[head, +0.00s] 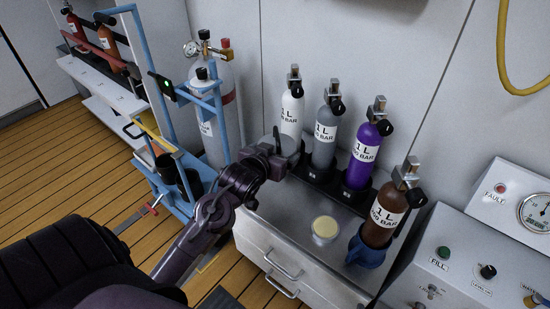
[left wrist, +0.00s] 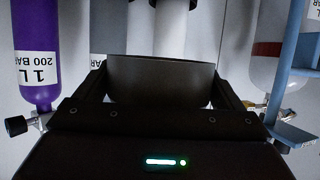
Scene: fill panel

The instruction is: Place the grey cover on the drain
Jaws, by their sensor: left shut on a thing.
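My left gripper (head: 280,153) is shut on a grey round cover (head: 292,146) and holds it above the back left of the bench top, in front of the white and grey cylinders. In the left wrist view the dark grey cover (left wrist: 160,76) sits between the two fingers (left wrist: 165,95). A short round fitting with a pale yellow top and a metal rim (head: 325,228) stands on the bench top, to the right of and nearer than the gripper. It may be the drain; I cannot tell for sure. My right gripper is in neither view.
White (head: 291,112), grey (head: 325,136) and purple (head: 361,157) cylinders stand in a black rack at the back. A brown cylinder (head: 384,215) stands in a blue holder (head: 366,251). A control panel (head: 462,262) is at right, a blue trolley (head: 180,160) at left.

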